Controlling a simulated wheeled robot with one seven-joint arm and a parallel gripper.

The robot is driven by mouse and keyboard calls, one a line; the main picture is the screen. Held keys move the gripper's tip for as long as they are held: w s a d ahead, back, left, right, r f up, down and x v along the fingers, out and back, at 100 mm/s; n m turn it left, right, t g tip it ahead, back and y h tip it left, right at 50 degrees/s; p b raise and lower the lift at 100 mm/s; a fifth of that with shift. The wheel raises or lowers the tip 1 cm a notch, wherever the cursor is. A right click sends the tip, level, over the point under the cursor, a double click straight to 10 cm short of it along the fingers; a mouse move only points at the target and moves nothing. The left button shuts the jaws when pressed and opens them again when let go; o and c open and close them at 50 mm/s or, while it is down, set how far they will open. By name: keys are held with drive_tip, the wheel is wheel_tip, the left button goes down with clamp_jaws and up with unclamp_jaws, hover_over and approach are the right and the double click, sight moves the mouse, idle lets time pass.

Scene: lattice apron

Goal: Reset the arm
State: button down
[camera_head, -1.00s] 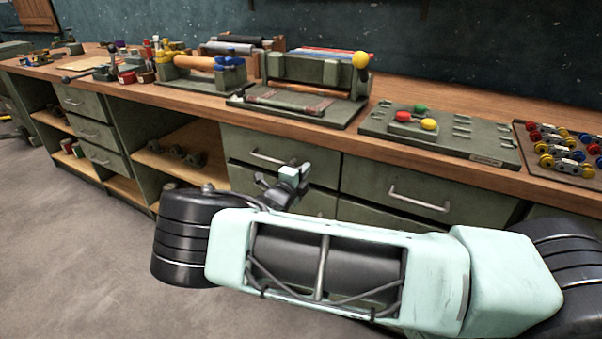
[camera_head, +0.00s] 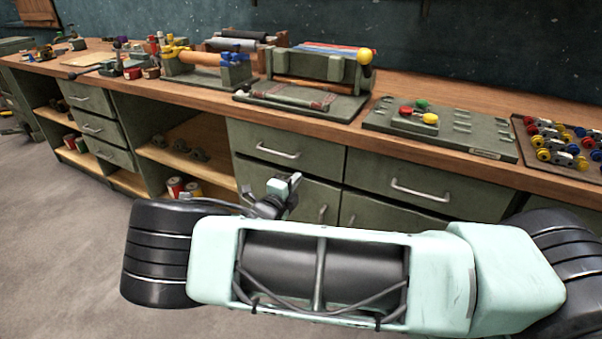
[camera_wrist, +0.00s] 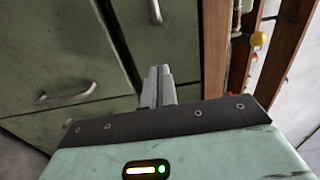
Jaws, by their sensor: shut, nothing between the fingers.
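My gripper (camera_wrist: 159,72) shows in the wrist view with its two grey fingers side by side, shut and empty. It points toward the green drawer fronts of the bench. In the head view my gripper (camera_head: 291,183) is small, in front of the drawers and below the bench top. My pale green arm lies across the bottom of the head view and hides the lower cabinet behind it.
A long wooden workbench (camera_head: 420,168) carries a press-like fixture with a yellow knob (camera_head: 365,56), a green board (camera_head: 440,141) with coloured knobs, and a tray (camera_head: 528,160) of coloured parts. Drawer handles (camera_head: 420,192) stick out near my arm. The floor (camera_head: 50,230) at left is clear.

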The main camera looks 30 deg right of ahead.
drive_tip(key=shift+v, duration=2.3)
drive_tip(key=s+a+r+m+g+y+p, duration=0.1)
drive_tip(key=s+r+m+g+y, duration=0.15)
drive_tip(key=s+m+g, duration=0.4)
drive_tip(key=s+a+r+m+g+y+p, duration=0.1)
drive_tip(key=s+m+g+y+p, duration=0.2)
drive_tip(key=s+m, duration=0.6)
drive_tip(key=s+a+r+m+y+p, duration=0.1)
drive_tip(key=s+a+r+m+y, duration=0.2)
drive_tip(key=s+r+m, duration=0.3)
drive_tip(key=s+a+r+m+y+p, duration=0.1)
drive_tip(key=s+a+r+m+y, duration=0.2)
drive_tip(key=s+r+m, duration=0.3)
drive_tip(key=s+a+r+m+g+y+p, duration=0.1)
drive_tip(key=s+a+r+m+y, duration=0.2)
drive_tip(key=s+r+m, duration=0.4)
wheel_tip(320, 180, up, 2)
drive_tip(key=shift+a+r+m+y, duration=0.1)
drive_tip(key=shift+a+m+y, duration=0.3)
drive_tip(key=shift+a, duration=0.3)
